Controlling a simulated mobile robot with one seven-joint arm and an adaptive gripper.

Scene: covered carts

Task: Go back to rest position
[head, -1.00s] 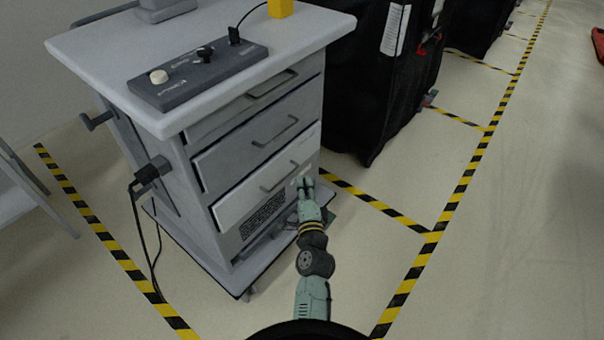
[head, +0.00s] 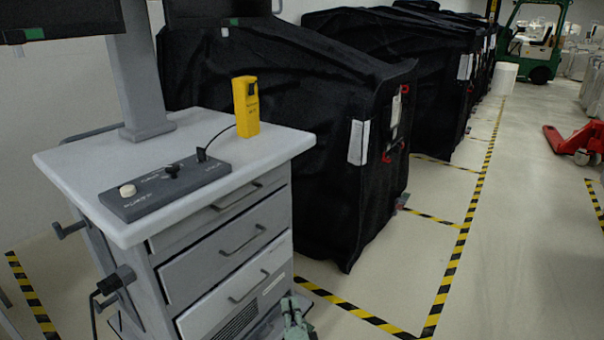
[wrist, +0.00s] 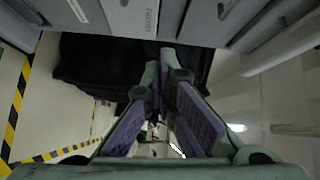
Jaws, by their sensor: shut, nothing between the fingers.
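My gripper (head: 293,308) shows at the bottom edge of the head view, in front of the lower drawers of the grey cart (head: 205,262). Most of my arm is below the picture. In the wrist view, the two green fingers with purple pads come together at their tips (wrist: 161,80). The gripper is shut, with nothing held. The drawer fronts (head: 225,253) look closed.
A control box (head: 165,187) and a yellow device (head: 246,108) sit on the cart top. Black covered carts (head: 300,125) stand behind. A red pallet jack (head: 575,140) and green forklift (head: 540,50) are farther off.

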